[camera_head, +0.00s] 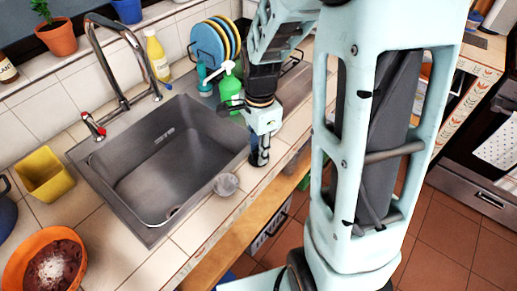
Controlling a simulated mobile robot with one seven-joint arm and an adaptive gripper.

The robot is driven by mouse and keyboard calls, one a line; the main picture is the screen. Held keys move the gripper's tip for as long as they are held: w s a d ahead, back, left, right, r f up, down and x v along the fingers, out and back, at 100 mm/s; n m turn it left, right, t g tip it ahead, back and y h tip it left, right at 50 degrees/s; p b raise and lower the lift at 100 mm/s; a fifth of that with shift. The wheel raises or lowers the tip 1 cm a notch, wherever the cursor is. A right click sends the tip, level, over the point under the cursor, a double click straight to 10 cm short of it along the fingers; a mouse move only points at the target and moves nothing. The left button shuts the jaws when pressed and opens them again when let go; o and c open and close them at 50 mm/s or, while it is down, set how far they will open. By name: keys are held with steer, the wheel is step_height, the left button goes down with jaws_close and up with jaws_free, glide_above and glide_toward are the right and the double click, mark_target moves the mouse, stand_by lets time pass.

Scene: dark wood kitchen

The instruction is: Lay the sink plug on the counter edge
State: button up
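The steel sink (165,165) is set into the tiled counter, with a round drain near its front corner. A small, pale grey, round piece (226,185) sits at the sink's front right rim by the counter edge; I cannot tell whether it is the sink plug or a small cup. My gripper (260,158) points down over the counter strip just right of the sink, up and right of the round piece and apart from it. Its dark fingertips are small and close together, and I cannot tell whether anything is between them. No other plug is clearly visible.
A green bottle (230,90) and a plate rack (212,45) stand behind my gripper. The faucet (118,65) rises at the back. A yellow container (44,174) and an orange bowl (45,262) are at left. Bare tiles (195,232) lie along the front edge.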

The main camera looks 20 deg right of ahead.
step_height(320, 180, up, 12)
steer(key=p, duration=0.1)
steer(key=shift+r, duration=0.2)
steer(key=shift+d, duration=0.1)
